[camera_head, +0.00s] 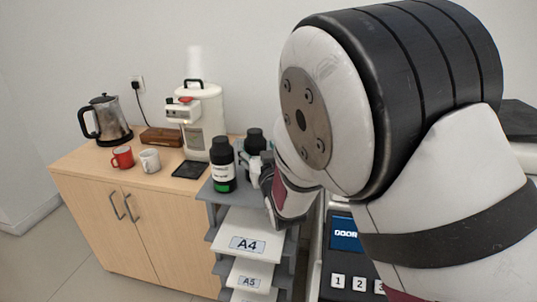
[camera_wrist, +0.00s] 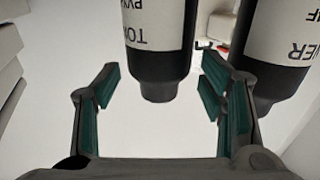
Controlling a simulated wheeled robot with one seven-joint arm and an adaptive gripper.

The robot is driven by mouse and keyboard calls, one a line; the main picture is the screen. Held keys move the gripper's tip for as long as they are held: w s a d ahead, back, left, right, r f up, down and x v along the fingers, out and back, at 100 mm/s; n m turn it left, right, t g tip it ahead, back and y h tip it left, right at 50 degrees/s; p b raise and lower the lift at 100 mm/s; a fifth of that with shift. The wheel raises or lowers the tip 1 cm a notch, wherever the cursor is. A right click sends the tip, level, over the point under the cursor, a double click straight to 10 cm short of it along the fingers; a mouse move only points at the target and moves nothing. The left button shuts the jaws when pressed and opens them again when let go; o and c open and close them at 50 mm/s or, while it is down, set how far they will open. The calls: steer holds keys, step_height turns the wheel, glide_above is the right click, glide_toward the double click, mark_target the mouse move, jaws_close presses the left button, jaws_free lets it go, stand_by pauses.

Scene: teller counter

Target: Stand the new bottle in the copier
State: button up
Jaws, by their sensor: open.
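Two black toner bottles with white labels stand upright on top of the grey paper rack. The front bottle (camera_head: 222,165) shows a green patch low on its side. The rear bottle (camera_head: 255,142) is partly hidden by my gripper (camera_head: 262,185). In the wrist view, which shows them upside down, one bottle (camera_wrist: 160,50) lies ahead between the spread fingers of my gripper (camera_wrist: 158,95). The other bottle (camera_wrist: 272,50) is beyond the right finger. I cannot tell which is new. The copier (camera_head: 345,240) shows only its display and keys; my arm hides most of it.
The rack (camera_head: 213,195) holds paper trays labelled A4 and A5. On the wooden cabinet (camera_head: 85,165) stand a kettle (camera_head: 105,120), a red mug (camera_head: 122,157), a white mug (camera_head: 149,161) and a white coffee machine (camera_head: 203,120). A black pad (camera_head: 189,170) lies close to the rack.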

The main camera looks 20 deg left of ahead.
steer(key=shift+x, duration=1.25)
steer(key=c, duration=1.3)
steer(key=shift+r, duration=0.1)
